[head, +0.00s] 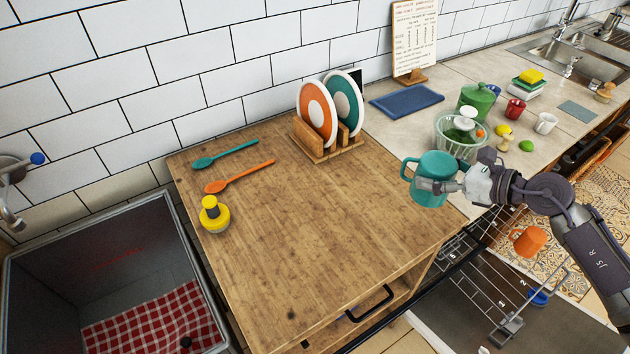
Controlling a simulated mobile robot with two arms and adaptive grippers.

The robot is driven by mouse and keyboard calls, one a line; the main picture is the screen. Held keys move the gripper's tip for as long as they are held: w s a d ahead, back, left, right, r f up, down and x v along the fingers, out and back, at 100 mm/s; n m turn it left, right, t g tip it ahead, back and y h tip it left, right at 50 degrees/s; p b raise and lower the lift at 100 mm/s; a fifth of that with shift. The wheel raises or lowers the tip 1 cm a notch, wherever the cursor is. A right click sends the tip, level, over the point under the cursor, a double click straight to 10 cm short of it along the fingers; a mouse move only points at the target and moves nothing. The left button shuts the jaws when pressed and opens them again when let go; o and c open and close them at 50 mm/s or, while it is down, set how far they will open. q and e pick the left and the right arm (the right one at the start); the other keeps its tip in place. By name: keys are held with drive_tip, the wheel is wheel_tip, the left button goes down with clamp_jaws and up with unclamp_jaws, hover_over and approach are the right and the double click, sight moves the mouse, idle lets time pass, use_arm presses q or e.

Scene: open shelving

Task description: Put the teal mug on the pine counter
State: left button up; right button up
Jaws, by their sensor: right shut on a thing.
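The teal mug (434,166) is held in my right gripper (440,187), which is shut on it from the right side. The mug looks upright, its handle pointing left. In the picture it overlaps the right edge of the pine counter (310,240); its exact height above the wood cannot be told. Part of the mug's lower side is hidden by the gripper. My left gripper is not in view.
On the counter are a wooden rack (322,150) with plates, a teal spoon (225,154), an orange spoon (240,177) and a yellow-black brush (213,215). Its middle and front are clear. A glass bowl (455,145) stands behind the mug. An orange mug (528,240) sits lower right.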

drive_tip(key=a+f+p, duration=0.1)
drive_tip(key=a+f, duration=0.2)
drive_tip(key=a+f+p, duration=0.2)
drive_tip(key=a+f, duration=0.2)
drive_tip(key=w+a+f+p, duration=0.1)
drive_tip(key=a+f, duration=0.2)
drive_tip(key=a, duration=0.1)
drive_tip(key=shift+w+a+f, duration=0.1)
drive_tip(key=shift+f, duration=0.3)
drive_tip(key=shift+f, duration=0.1)
drive_tip(key=o, duration=1.3)
